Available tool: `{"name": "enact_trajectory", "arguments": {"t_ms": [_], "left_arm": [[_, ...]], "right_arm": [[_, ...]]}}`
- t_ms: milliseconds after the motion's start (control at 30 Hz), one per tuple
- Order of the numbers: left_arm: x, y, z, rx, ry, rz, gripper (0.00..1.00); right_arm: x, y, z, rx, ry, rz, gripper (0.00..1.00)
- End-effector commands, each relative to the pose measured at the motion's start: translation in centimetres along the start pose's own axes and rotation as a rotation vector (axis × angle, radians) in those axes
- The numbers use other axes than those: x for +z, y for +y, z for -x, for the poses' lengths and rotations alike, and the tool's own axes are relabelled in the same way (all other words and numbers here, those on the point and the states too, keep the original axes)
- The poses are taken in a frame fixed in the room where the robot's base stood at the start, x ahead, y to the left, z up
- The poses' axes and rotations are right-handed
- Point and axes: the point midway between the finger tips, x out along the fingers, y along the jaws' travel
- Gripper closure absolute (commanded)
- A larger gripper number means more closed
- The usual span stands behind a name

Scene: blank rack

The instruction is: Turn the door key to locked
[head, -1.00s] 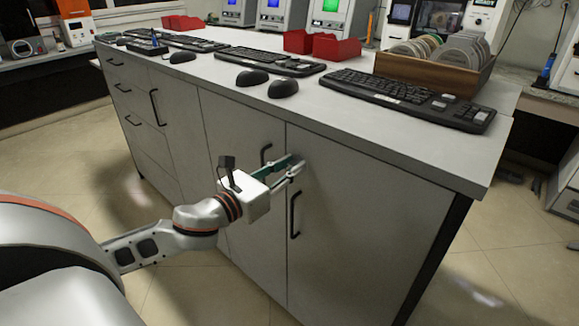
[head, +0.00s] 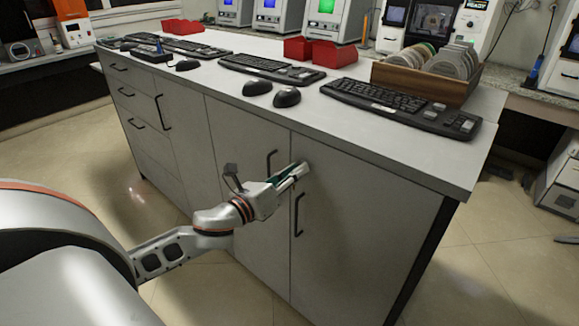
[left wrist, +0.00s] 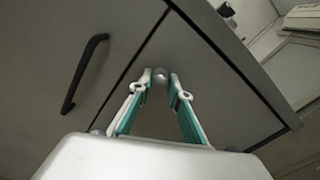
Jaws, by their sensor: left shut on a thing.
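My left gripper (head: 300,167) is at the upper left corner of the right cabinet door (head: 352,215), beside the seam between two doors. In the left wrist view its two fingers (left wrist: 160,78) close at their tips around a small round metal piece (left wrist: 160,72) on the door, which appears to be the key at its lock. The fingers cover most of it, so its exact angle cannot be read. The gripper is rolled relative to the door edges. My right gripper is in neither view.
Dark bar handles stand on the doors, one just below the gripper (head: 299,214) and one to its left (head: 272,162). The countertop (head: 305,108) overhangs above, with keyboards (head: 400,106), mice (head: 287,97) and red bins (head: 320,50). The floor in front is clear.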

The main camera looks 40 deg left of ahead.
Motion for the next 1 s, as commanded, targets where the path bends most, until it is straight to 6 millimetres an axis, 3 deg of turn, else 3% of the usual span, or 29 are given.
{"name": "enact_trajectory", "arguments": {"t_ms": [33,233,700,1000], "left_arm": [[0.7,-0.4,0.0,-0.003,-0.006,0.049,1.00],[0.6,-0.3,0.0,-0.002,-0.005,0.241,1.00],[0.4,-0.2,0.0,-0.001,-0.002,0.685,1.00],[0.3,-0.2,0.0,-0.001,-0.001,0.932,1.00]], "right_arm": [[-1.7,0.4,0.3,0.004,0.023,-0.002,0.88],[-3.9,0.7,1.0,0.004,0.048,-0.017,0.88],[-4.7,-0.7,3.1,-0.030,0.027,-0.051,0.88],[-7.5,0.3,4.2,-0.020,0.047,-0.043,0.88]]}}
